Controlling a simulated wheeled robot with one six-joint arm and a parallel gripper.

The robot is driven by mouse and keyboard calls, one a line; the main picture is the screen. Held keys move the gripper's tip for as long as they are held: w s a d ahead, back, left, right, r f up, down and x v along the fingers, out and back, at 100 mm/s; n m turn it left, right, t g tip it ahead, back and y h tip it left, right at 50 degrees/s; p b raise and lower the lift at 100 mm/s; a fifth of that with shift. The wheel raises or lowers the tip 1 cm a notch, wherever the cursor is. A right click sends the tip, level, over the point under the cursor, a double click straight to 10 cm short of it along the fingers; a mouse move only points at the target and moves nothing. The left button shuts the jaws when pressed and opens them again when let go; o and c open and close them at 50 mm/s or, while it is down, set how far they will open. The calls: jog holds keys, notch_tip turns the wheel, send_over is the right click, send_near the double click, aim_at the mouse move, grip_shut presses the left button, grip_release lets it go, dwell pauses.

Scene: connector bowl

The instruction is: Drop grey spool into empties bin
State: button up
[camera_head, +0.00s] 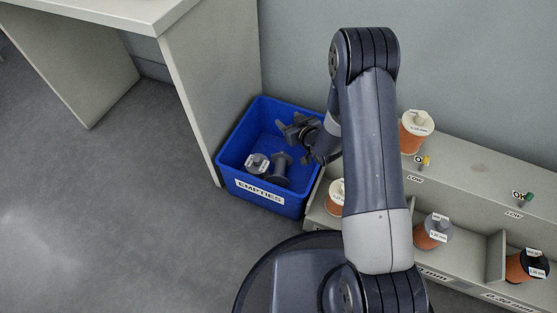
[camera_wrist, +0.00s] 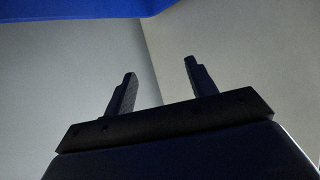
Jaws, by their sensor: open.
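The blue empties bin (camera_head: 289,206), labelled EMPTIES, stands on the floor between a pale panel and the shelf unit. Two grey spools are inside: one with a white label (camera_head: 257,161) at the left, and a darker one (camera_head: 281,168) beside it. I cannot tell which is the task's spool. My gripper (camera_head: 290,138) is over the right part of the bin. In the wrist view my gripper (camera_wrist: 160,72) has its fingers wide apart, with nothing between them. A blue strip of the bin (camera_wrist: 65,9) shows at the top left there.
The shelf unit (camera_head: 470,172) at the right holds an orange spool (camera_head: 416,136) on top and orange or grey spools in its lower bays, one partly hidden by my arm. A pale desk (camera_head: 110,12) stands at the upper left. The floor (camera_head: 130,210) at the left is clear.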

jog(key=p+v, duration=0.1)
jog(key=v, duration=0.6)
jog(key=shift+w+a, duration=0.1)
jog(key=shift+a, duration=0.05)
jog(key=b+x, duration=0.3)
jog(key=x, duration=0.8)
jog(key=shift+r+p, duration=1.75)
jog(key=shift+r, duration=1.1)
